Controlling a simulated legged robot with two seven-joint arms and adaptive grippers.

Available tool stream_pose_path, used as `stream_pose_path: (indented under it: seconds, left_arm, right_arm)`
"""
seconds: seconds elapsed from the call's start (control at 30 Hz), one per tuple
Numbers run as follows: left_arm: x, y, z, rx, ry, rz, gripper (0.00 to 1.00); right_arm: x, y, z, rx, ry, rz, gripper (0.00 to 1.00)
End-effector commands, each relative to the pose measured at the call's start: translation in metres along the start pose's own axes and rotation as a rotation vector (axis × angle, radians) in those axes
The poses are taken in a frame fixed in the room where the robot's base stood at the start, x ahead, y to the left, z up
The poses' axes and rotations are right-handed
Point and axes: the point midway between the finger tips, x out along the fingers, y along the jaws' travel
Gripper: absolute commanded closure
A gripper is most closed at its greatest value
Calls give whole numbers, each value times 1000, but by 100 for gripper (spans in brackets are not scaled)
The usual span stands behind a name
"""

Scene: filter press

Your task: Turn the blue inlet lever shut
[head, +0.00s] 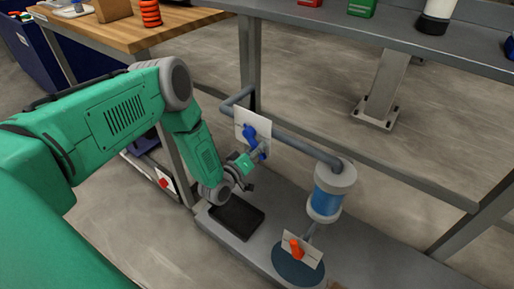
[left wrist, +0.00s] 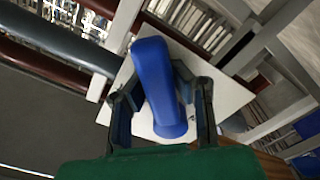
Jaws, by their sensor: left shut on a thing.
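The blue inlet lever (head: 252,137) stands in front of a white plate (head: 247,122) on the grey pipe, in the middle of the head view. My left gripper (head: 258,150) is at the lever, with its fingers partly hidden. In the left wrist view the blue lever (left wrist: 156,85) lies between the two dark fingers of my left gripper (left wrist: 160,100), which is shut on it. The lever is slightly tilted there, with the white plate (left wrist: 228,95) behind it. My right gripper is in neither view.
A blue-banded filter cylinder (head: 329,192) stands right of the lever, joined by the grey pipe (head: 295,138). A black tray (head: 237,216) lies on the base under my gripper. A grey bench (head: 400,48) runs behind.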

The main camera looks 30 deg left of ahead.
Motion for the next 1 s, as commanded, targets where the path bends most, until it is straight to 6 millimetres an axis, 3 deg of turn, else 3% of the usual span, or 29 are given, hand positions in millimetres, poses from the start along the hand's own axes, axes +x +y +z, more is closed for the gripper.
stream_pose_path:
  seconds: [0.03,0.57,0.6,0.67,1.0]
  left_arm:
    - [-7,-3,11,-16,-29,-12,100]
    - [-7,1,13,-41,-31,-9,100]
    - [-7,1,13,-41,-31,-8,76]
    - [-7,1,12,-40,-29,-8,57]
    - [-6,1,6,-36,-16,-6,57]
  right_arm:
    - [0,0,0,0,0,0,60]
    - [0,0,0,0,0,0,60]
    - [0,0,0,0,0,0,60]
    - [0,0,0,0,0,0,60]
    - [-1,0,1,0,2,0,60]
